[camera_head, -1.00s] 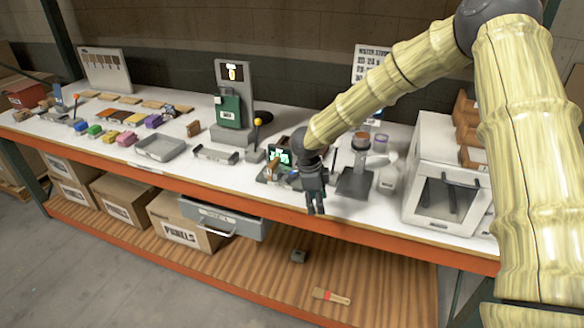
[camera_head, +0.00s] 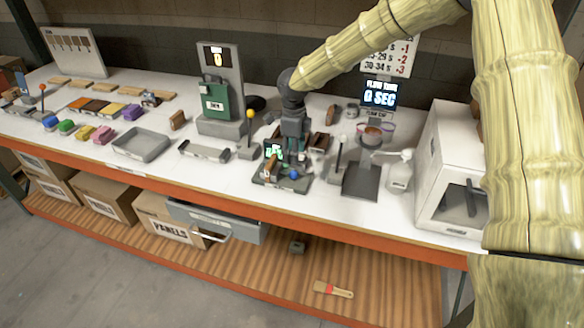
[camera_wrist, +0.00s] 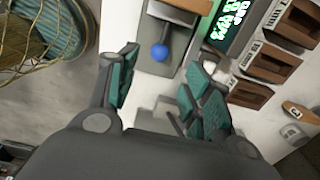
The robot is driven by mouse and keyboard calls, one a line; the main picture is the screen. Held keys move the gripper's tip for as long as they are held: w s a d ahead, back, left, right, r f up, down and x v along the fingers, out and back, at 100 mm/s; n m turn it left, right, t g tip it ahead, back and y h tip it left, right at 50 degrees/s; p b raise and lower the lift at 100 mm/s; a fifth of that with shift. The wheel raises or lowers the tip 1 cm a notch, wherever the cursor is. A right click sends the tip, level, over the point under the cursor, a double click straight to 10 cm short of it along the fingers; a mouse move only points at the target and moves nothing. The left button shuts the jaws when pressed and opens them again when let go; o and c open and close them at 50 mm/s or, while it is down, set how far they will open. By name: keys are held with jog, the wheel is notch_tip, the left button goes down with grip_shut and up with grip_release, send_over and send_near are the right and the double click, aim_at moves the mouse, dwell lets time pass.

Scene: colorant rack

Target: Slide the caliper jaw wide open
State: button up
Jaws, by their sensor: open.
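A grey device with a green-lit display (camera_head: 274,152) and a blue ball knob (camera_head: 293,174) sits near the front of the bench; I take it for the caliper. Its grey base (camera_head: 268,181) carries a brown wooden piece (camera_head: 271,167). The blue knob (camera_wrist: 160,52) also shows in the wrist view, on a short dark stem over the grey base (camera_wrist: 160,68). My gripper (camera_head: 292,160) hangs pointing down over the device. In the wrist view my gripper (camera_wrist: 165,65) is open and empty, with the knob between its teal-padded fingers in the picture. Contact cannot be told.
A yellow-knobbed lever (camera_head: 250,115) stands to the left. A dark-plated stand (camera_head: 355,180) and a white bottle (camera_head: 400,172) stand to the right, before a white box (camera_head: 455,170). Brown bins (camera_head: 318,142) sit behind. The bench's orange front edge (camera_head: 230,201) is close.

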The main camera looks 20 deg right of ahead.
aim_at(294, 172)
notch_tip(294, 172, down, 9)
jog(key=p, duration=0.3)
jog(key=shift+d, duration=0.1)
grip_shut()
